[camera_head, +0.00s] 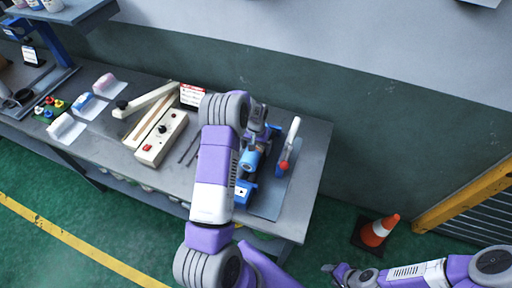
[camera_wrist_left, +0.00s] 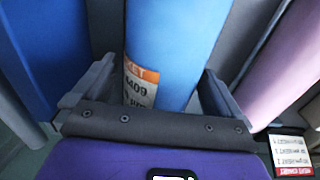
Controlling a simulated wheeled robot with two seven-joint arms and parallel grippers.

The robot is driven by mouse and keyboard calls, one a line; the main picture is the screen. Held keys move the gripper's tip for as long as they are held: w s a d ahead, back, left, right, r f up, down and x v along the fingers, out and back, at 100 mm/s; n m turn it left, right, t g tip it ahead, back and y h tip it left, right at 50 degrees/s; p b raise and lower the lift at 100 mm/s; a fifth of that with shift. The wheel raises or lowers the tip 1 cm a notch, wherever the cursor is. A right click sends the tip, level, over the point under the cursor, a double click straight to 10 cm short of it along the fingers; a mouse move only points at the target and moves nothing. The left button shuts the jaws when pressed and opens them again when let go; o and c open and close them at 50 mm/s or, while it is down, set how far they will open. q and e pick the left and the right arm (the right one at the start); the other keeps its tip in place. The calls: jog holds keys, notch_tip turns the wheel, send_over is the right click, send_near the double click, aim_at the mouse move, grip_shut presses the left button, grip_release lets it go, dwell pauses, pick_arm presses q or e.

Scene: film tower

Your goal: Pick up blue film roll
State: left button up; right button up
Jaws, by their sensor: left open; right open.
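In the left wrist view a large blue film roll (camera_wrist_left: 175,45) with an orange and white label (camera_wrist_left: 140,82) fills the middle. It lies between the two spread fingers of my left gripper (camera_wrist_left: 155,82); I cannot tell whether they touch it. In the head view my left gripper (camera_head: 258,128) is over the right part of the workbench, above a blue cylinder (camera_head: 250,161), partly hidden by my arm. My right gripper (camera_head: 335,269) is empty at the bottom right, beyond the bench, low in the picture.
A pink roll (camera_wrist_left: 278,62) and another blue surface (camera_wrist_left: 45,50) flank the roll. The workbench (camera_head: 312,140) also carries a sealer (camera_head: 160,139), a small sign (camera_head: 192,95) and a red-tipped white tool (camera_head: 290,146).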

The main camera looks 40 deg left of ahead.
pick_arm(q)
jog(key=shift+r, duration=0.1)
jog(key=c, duration=1.5)
